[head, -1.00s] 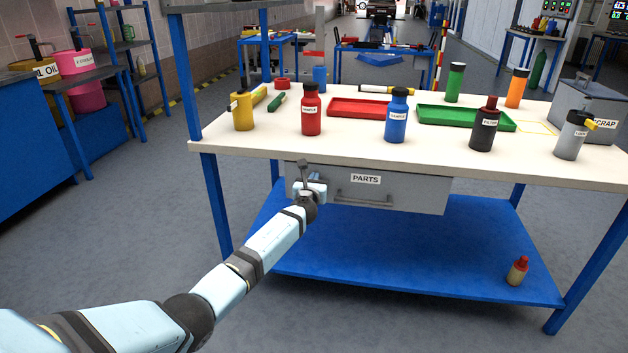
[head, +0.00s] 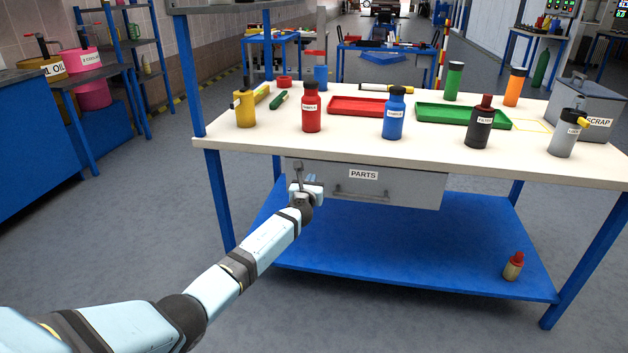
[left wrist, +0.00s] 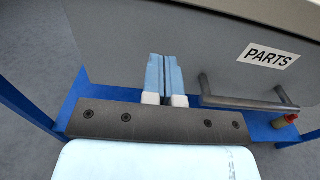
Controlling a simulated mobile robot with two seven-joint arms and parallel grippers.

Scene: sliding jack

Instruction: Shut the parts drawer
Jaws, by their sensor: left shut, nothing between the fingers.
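The parts drawer (head: 405,188) is a grey box with a PARTS label under the tabletop of the workbench. Its bar handle (head: 362,193) is on the front, below the label. My left gripper (head: 299,172) is shut and empty at the left part of the drawer front. In the left wrist view the closed fingers (left wrist: 164,75) point at the grey front (left wrist: 200,50), left of the handle (left wrist: 245,103). I cannot tell whether the fingertips touch it. My right gripper is not in view.
The workbench top (head: 350,145) carries several bottles, a red tray (head: 360,107) and a green tray (head: 462,117). A blue lower shelf (head: 400,250) lies below the drawer, with a small red-capped bottle (head: 513,267) at its right. Blue legs stand at the bench corners.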

